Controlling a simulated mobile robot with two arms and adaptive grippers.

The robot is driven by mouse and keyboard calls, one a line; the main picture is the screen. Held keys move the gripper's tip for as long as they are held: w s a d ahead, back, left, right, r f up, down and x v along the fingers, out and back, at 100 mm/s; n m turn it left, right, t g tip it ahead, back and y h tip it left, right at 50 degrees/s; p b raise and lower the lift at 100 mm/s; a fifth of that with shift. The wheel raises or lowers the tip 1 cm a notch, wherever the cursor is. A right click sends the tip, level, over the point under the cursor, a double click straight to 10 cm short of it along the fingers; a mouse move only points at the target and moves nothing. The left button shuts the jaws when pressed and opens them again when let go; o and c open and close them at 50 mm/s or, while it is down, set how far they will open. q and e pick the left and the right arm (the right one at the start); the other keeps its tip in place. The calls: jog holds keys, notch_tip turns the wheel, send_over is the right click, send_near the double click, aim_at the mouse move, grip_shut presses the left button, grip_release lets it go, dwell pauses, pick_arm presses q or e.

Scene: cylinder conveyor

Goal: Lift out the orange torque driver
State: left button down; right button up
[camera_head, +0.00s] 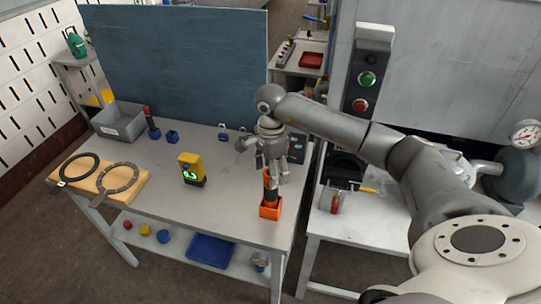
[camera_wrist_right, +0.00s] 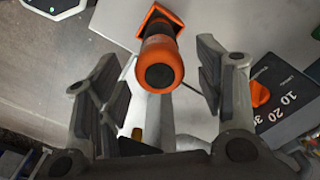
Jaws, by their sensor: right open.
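The orange torque driver (camera_head: 271,187) stands upright in an orange square holder (camera_head: 270,210) near the front right corner of the grey table. Its dark shaft or grip shows above the holder. My right gripper (camera_head: 270,168) is just above and around its upper end, open, fingers pointing down. In the right wrist view the driver's orange round end with a dark cap (camera_wrist_right: 160,62) lies between the two spread fingers, with space on both sides. The holder (camera_wrist_right: 158,18) shows beyond it. I cannot tell whether any finger touches the driver. My left gripper is in neither view.
A red-topped tool (camera_head: 150,121) stands beside a grey bin (camera_head: 120,124) at the back left. A wooden board (camera_head: 95,193) carries two rings. A dark dial box (camera_wrist_right: 290,98) lies close to the gripper's right.

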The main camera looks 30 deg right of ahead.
aim_at(271, 194)
notch_tip(271, 194, down, 6)
jog(key=shift+r+p, duration=0.15)
jog(key=shift+p, duration=0.65)
jog(key=shift+c, duration=0.2)
grip_shut()
jog(key=c, duration=0.7)
grip_release()
jog(key=c, duration=0.5)
jog(key=shift+o, duration=0.2)
jog(key=shift+r, duration=0.1)
